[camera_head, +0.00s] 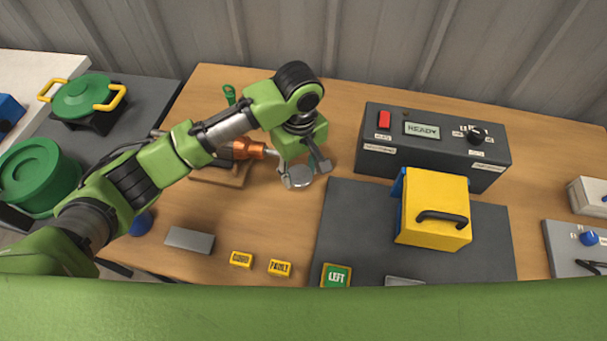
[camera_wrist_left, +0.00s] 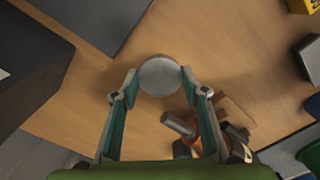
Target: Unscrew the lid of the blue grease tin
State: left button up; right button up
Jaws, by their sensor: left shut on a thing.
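A round silver-grey lid (camera_head: 298,178) shows at the tip of my left gripper (camera_head: 304,165) over the wooden table in the head view. In the left wrist view the same lid (camera_wrist_left: 159,76) sits between the two fingertips of my left gripper (camera_wrist_left: 158,80), one finger on each side. The left gripper is shut on it. No blue tin body shows under the lid, and I cannot tell from these frames whether the lid is seated on a tin. My right gripper is not in view.
An orange power tool (camera_head: 246,149) lies left of the gripper on a wooden block (camera_head: 228,176). A black READY box (camera_head: 433,145) stands to the right, behind a dark mat (camera_head: 345,222) bearing a yellow case (camera_head: 434,203). Small yellow signs (camera_head: 280,268) lie near the front.

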aim_at(303, 171)
pick_arm(q)
jog(key=shift+w+d+f, duration=0.2)
jog(key=shift+w+f, duration=0.15)
jog(key=shift+f, duration=0.1)
jog(key=shift+w+d+f, duration=0.2)
jog(key=shift+w+f, duration=0.1)
jog(key=shift+f, duration=1.75)
jog(key=o, duration=1.2)
jog(key=shift+f, duration=0.1)
jog(key=shift+o, duration=0.2)
